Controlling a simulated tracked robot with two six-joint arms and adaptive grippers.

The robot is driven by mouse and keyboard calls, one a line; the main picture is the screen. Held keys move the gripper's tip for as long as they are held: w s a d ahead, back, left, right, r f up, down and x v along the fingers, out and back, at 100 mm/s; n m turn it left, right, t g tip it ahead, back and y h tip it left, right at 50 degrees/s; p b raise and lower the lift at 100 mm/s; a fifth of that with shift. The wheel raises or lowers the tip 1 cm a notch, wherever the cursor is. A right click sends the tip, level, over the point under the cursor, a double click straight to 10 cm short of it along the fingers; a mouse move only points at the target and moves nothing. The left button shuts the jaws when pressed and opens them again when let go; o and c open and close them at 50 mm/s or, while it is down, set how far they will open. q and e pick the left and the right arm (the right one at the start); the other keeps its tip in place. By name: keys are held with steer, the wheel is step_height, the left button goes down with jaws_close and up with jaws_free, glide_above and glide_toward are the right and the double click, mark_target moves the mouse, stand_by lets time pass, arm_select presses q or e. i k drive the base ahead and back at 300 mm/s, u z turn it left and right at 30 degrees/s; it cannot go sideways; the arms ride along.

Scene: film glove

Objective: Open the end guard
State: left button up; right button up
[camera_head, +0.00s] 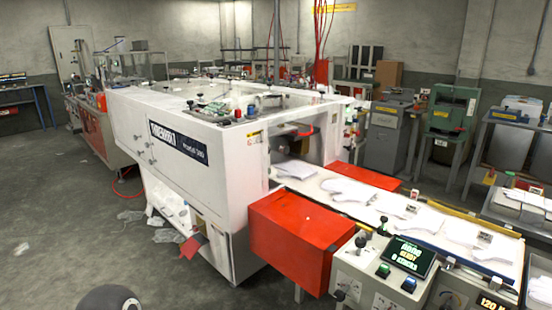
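A long white machine (185,190) stands in the middle of the camera_head view. Its right end has an opening where a conveyor (345,190) with flat white glove shapes comes out. A red box-shaped cover (290,240) sits on the near side of the conveyor, and a second red cover (368,178) sits on the far side. Both look closed. I cannot tell which part is the end guard. A dark rounded part at the bottom left edge looks like mine. Neither gripper's fingers show.
A control box (385,270) with a lit screen, levers and buttons stands at the front right. Plastic scraps (165,235) lie on the floor beside the machine. Grey and green machines (450,120) stand behind the conveyor. The grey floor (60,210) at left is mostly clear.

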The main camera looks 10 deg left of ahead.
mark_target(286, 150)
steer(key=k, duration=0.45)
steer(key=u, duration=0.65)
steer(key=i, duration=1.75)
steer(key=z, duration=0.6)
